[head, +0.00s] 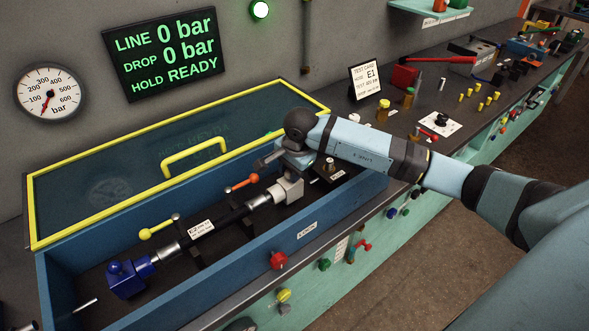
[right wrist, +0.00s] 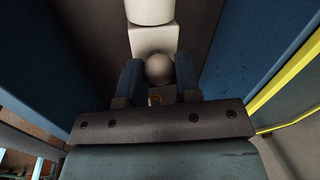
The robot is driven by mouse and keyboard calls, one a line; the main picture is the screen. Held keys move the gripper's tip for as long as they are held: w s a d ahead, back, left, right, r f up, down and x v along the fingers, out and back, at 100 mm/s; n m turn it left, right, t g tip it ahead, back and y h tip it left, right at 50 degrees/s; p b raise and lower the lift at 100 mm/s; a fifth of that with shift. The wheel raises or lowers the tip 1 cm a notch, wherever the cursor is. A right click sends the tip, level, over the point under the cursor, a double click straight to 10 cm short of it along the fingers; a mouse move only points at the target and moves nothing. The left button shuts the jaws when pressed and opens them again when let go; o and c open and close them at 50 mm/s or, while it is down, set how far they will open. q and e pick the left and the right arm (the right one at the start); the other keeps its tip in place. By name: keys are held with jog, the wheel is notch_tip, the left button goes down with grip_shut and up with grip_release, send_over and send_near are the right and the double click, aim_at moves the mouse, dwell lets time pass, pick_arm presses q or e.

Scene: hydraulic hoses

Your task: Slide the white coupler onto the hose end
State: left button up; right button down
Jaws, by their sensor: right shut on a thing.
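The white coupler (head: 291,187) is a pale block in the blue trough, at the right end of the black hose (head: 232,216). The hose's silver end fitting (head: 260,200) lines up with the coupler and appears to meet it; I cannot tell how far it is inside. My right gripper (head: 285,166) reaches down over the coupler. In the right wrist view its two blue fingers (right wrist: 158,80) are shut on the round knob (right wrist: 158,68) of the coupler (right wrist: 153,40). My left gripper is not in view.
A blue end block (head: 126,278) holds the hose's left end. Clamps with yellow (head: 158,228) and orange (head: 243,183) handles stand along the hose. The trough's front wall (head: 240,258) and raised yellow-framed lid (head: 110,180) flank it. The display (head: 166,53) reads 0 bar, READY.

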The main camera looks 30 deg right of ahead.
jog(key=c, duration=1)
grip_release()
jog(key=shift+a, duration=0.25)
jog(key=shift+o, duration=0.9)
jog(key=shift+r, duration=0.1)
jog(key=shift+d+r, duration=0.1)
jog(key=shift+r, duration=0.15)
notch_tip(320, 180, up, 13)
jog(key=s+b, duration=0.1)
jog(key=s, duration=0.1)
jog(key=shift+s+d, duration=0.25)
jog(key=shift+s, duration=0.05)
